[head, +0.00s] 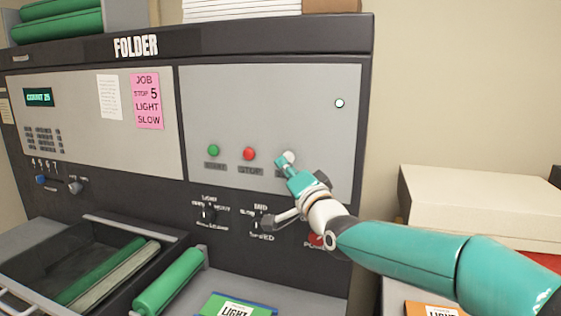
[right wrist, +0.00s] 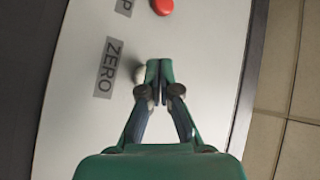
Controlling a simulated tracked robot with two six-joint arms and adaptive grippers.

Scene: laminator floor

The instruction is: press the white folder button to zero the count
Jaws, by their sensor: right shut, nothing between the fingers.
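The white button (head: 289,156) is at the right of a row of buttons on the grey panel of the folder (head: 136,45). In the right wrist view the white button (right wrist: 139,75) shows partly behind my fingers, beside a label reading ZERO (right wrist: 106,68). My right gripper (head: 282,163) is shut and empty, its fingertips at the button's lower left edge in the head view. In the right wrist view the closed fingertips (right wrist: 159,67) overlap the button's edge. I cannot tell whether they touch it. The green count display (head: 39,97) appears to read COUNT 25. My left gripper is out of view.
A red stop button (head: 249,154) and a green start button (head: 213,150) sit left of the white one. Knobs (head: 207,214) are below, and a red power control (head: 316,240) is partly behind my right gripper. A white box (head: 480,200) stands at the right.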

